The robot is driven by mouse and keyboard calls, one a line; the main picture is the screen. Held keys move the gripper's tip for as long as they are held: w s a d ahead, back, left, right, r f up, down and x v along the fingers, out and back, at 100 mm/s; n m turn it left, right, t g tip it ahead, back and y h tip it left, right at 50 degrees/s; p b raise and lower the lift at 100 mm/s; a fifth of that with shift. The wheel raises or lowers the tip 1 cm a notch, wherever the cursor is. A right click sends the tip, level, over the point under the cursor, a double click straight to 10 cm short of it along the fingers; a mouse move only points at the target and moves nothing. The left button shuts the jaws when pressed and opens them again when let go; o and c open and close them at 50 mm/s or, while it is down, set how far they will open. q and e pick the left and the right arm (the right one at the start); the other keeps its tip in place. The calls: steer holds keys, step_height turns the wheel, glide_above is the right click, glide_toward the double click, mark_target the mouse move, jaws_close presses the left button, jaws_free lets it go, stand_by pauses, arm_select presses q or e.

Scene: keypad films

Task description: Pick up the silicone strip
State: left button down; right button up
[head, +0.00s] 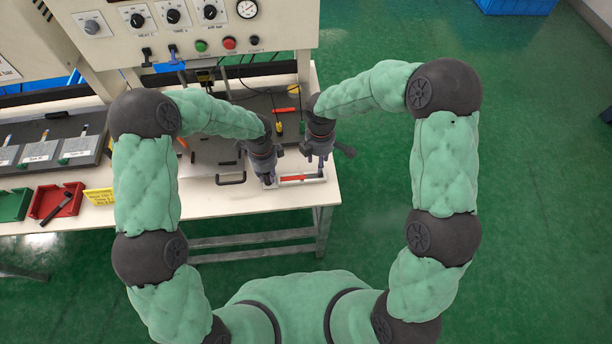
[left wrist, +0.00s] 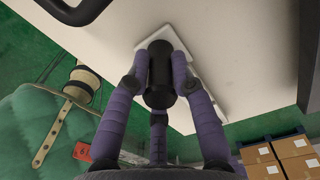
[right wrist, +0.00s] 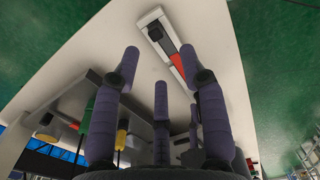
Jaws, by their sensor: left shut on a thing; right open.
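A narrow red strip (head: 298,178), which looks like the silicone strip, lies along a white holder (head: 309,181) at the table's front right corner. The red strip also shows in the right wrist view (right wrist: 178,66), beside a black block (right wrist: 155,32) on the same holder. My left gripper (head: 268,180) is at the holder's left end, shut on a black cylindrical piece (left wrist: 159,75); whether that piece touches the holder, I cannot tell. My right gripper (head: 317,158) is open and empty just behind the holder's right part, its fingers apart from the strip.
A dark handle (head: 231,180) lies left of my left gripper. Behind are a grey mat (head: 258,105) with an orange-red tool (head: 284,110) and a control panel (head: 190,30). Red (head: 70,198) and green bins stand at left. The floor right of the table is clear.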

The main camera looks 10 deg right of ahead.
mark_target(309, 177)
steer(key=shift+d+f, duration=0.2)
steer(key=shift+f, duration=1.5)
steer(key=shift+d+f, duration=0.15)
steer(key=shift+f, duration=1.55)
jaws_close()
